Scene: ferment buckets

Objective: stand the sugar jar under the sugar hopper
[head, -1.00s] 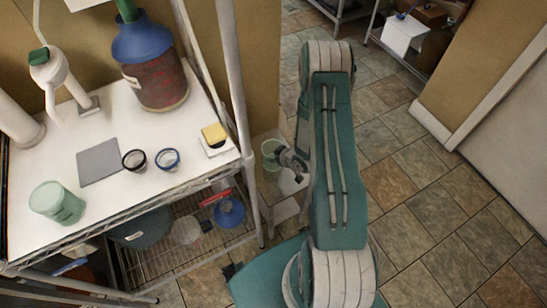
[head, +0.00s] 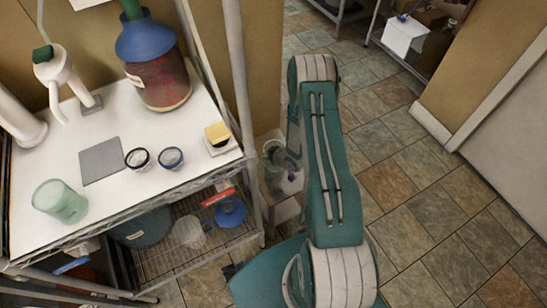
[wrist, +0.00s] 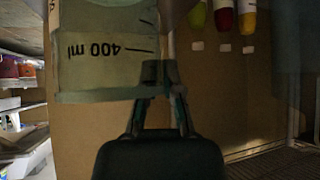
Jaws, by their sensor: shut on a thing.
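My gripper (head: 284,155) is shut on a pale green translucent jar (head: 269,149), held beyond the right end of the shelf unit. In the wrist view, the held jar (wrist: 100,55) fills the upper left, with an upside-down "400 ml" mark; my gripper (wrist: 163,82) grips its edge. A white device with a green top (head: 57,75) stands at the back left, perhaps the sugar hopper; no label shows. A grey square (head: 101,161) lies in front of it.
A large blue-topped jar of red contents (head: 158,85) stands at the back of the shelf top (head: 105,212). Two small dark-rimmed cups (head: 171,158) and a yellow block (head: 217,134) are near its right part. A shelf post (head: 241,75) stands between shelf and arm.

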